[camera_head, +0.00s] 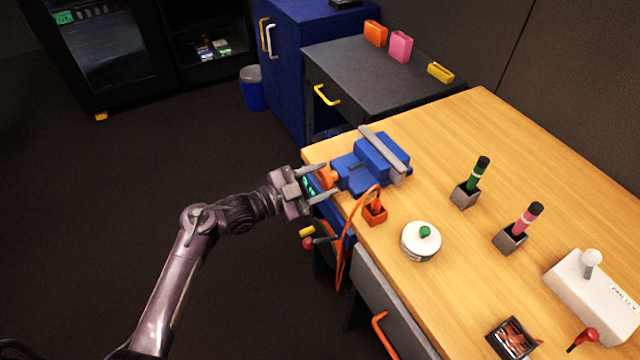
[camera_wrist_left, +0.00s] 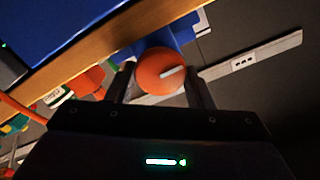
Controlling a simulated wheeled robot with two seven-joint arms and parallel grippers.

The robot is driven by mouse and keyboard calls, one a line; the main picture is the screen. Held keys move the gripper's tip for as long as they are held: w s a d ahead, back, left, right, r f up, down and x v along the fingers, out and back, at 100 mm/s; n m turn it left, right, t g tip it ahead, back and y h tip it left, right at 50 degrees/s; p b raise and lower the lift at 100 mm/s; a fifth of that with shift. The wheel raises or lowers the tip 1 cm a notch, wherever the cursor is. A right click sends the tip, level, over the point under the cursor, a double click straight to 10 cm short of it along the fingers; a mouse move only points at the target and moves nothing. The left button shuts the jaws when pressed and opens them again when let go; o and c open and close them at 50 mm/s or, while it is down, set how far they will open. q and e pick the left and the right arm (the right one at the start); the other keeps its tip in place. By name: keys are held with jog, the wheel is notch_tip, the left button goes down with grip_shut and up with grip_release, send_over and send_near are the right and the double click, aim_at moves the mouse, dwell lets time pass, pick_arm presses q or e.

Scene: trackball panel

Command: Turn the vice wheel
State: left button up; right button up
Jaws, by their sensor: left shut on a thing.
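A blue vice (camera_head: 372,163) with a grey bar across its top sits at the left end of the wooden table. Its orange wheel (camera_head: 328,177) faces left at the table edge. My left gripper (camera_head: 322,182) reaches in from the left, with its two fingers on either side of the wheel. In the left wrist view, the round orange wheel (camera_wrist_left: 158,72) with a pale mark lies between the two dark fingers, and the gripper is shut on it. The blue vice body (camera_wrist_left: 160,42) shows behind it. My right gripper is in neither view.
On the wooden table (camera_head: 450,130) stand an orange holder (camera_head: 374,211) with a cable, a round white pot (camera_head: 420,241), a green marker (camera_head: 477,175) and a pink marker (camera_head: 525,219) in grey stands. Open floor lies left.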

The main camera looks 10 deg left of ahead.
pick_arm(q)
jog(key=shift+m, duration=0.3)
jog(key=o, duration=1)
jog(key=shift+b+v, duration=0.55)
jog(key=shift+v, duration=3.4)
